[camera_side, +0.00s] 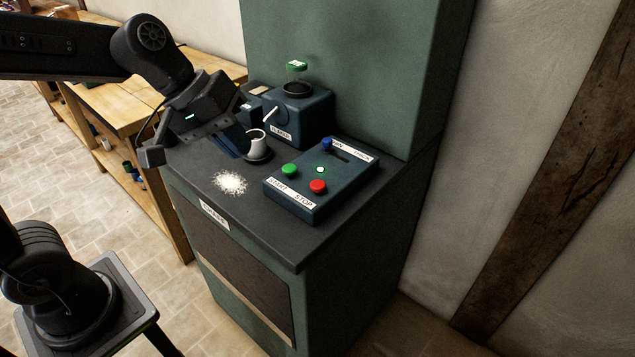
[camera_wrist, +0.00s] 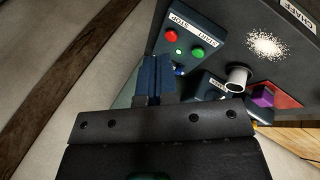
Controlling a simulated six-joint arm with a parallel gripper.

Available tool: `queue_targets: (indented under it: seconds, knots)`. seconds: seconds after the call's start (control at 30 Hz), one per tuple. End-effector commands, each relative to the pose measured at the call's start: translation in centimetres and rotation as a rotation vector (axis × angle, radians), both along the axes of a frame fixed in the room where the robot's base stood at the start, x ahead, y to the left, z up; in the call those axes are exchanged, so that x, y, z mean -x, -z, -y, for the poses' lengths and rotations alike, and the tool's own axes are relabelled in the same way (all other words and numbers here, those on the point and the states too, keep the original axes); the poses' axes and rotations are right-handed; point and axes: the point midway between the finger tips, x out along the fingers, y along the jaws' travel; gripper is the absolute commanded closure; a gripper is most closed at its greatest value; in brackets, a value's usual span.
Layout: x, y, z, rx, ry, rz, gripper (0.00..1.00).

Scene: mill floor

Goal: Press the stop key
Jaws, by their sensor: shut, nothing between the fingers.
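The red stop key (camera_side: 318,186) is a round button on the dark blue control box (camera_side: 294,205), above the label STOP. The green start key (camera_side: 289,170) is to its left. A small pale lamp (camera_side: 320,170) sits behind them. In the wrist view the stop key (camera_wrist: 171,35) shows above my fingertips, with the green key (camera_wrist: 197,52) to its right. My gripper (camera_side: 242,148) is shut and empty, left of the control box and apart from the keys. In the wrist view my two blue fingers (camera_wrist: 157,62) are together.
A pale cup (camera_side: 257,145) stands close to my fingers. A pale heap of grain or chaff (camera_side: 229,183) lies on the dark cabinet top. A blue box with a hopper (camera_side: 300,115) stands behind. A blue knob (camera_side: 326,144) sits by a slot on the control box.

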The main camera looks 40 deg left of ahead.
Motion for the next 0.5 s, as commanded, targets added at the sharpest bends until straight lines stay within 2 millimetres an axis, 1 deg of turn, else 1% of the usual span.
queue_targets:
  seconds: [0.03,0.1,0.3,0.4,0.5]
  knots:
    - [-1.7,0.3,0.5,0.07,-0.06,-0.04,1.0]
    - [-4.0,0.5,1.1,0.174,-0.154,-0.089,1.0]
    - [-10.1,2.1,2.0,0.429,-0.42,-0.231,1.0]
    - [-12.5,3.0,2.1,0.52,-0.529,-0.286,1.0]
    - [-14.1,3.8,2.0,0.584,-0.606,-0.325,1.0]
